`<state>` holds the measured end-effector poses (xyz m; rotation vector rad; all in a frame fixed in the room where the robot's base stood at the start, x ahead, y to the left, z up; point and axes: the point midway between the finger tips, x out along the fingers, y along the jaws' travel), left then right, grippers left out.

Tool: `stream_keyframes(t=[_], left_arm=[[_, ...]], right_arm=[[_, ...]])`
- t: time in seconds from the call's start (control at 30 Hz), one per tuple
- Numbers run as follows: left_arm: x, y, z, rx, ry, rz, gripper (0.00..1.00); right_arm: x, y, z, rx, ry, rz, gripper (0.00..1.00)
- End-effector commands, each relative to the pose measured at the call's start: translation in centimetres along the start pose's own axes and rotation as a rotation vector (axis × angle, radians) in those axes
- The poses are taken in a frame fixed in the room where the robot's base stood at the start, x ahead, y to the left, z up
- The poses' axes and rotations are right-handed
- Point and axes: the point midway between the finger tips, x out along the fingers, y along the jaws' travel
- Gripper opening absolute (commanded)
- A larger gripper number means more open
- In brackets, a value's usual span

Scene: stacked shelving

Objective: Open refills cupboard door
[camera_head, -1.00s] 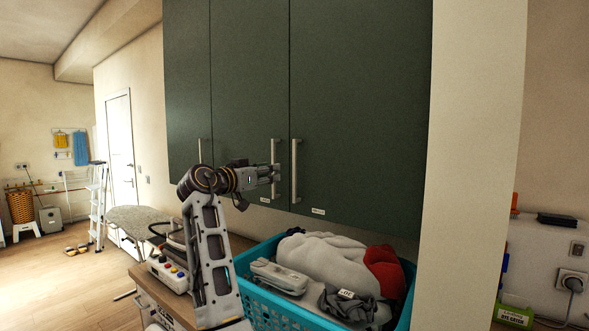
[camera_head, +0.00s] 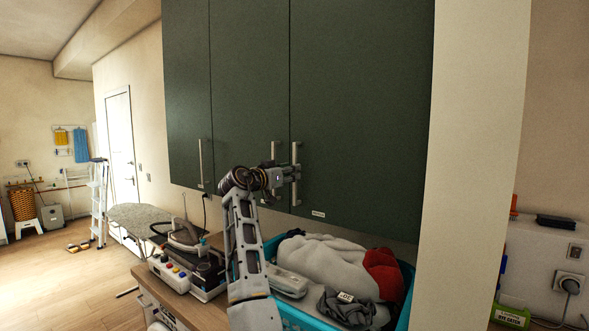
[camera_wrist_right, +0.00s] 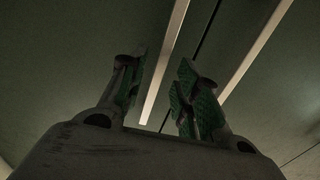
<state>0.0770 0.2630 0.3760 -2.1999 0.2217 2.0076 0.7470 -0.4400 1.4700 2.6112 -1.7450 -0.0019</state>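The dark green wall cupboard has three visible doors. The right door (camera_head: 365,110) and middle door (camera_head: 248,80) have upright metal handles close together at their shared seam. Door labels, such as the one under the right handle (camera_head: 318,213), are too small to read. My right gripper (camera_head: 294,173) is at the right door's handle (camera_head: 296,152), overlapping its middle. In the right wrist view its fingers (camera_wrist_right: 160,95) are apart, with a handle bar (camera_wrist_right: 163,65) between them and gaps showing; another bar (camera_wrist_right: 248,68) lies outside. All doors look closed. My left gripper is out of view.
A blue laundry basket (camera_head: 300,318) with clothes (camera_head: 335,262) stands below the cupboard. An iron (camera_head: 185,235) and a box with coloured buttons (camera_head: 170,273) sit left of my arm. A cream wall edge (camera_head: 475,160) bounds the cupboard's right side.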

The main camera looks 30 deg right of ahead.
Motion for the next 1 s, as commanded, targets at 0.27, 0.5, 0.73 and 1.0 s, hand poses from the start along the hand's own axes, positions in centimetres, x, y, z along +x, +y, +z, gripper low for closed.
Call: stream_keyframes(t=[0.27,0.5,0.73,1.0], left_arm=[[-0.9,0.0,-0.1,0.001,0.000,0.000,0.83],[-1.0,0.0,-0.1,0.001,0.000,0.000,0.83],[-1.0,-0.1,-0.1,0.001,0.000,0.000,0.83],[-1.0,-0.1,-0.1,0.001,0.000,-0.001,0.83]], right_arm=[[2.7,0.0,-0.1,0.000,0.000,0.000,0.32],[3.2,0.0,0.0,0.000,0.000,0.000,0.32],[3.2,0.0,0.0,0.000,0.000,0.000,0.27],[3.2,0.0,0.0,0.000,0.000,0.000,0.00]])
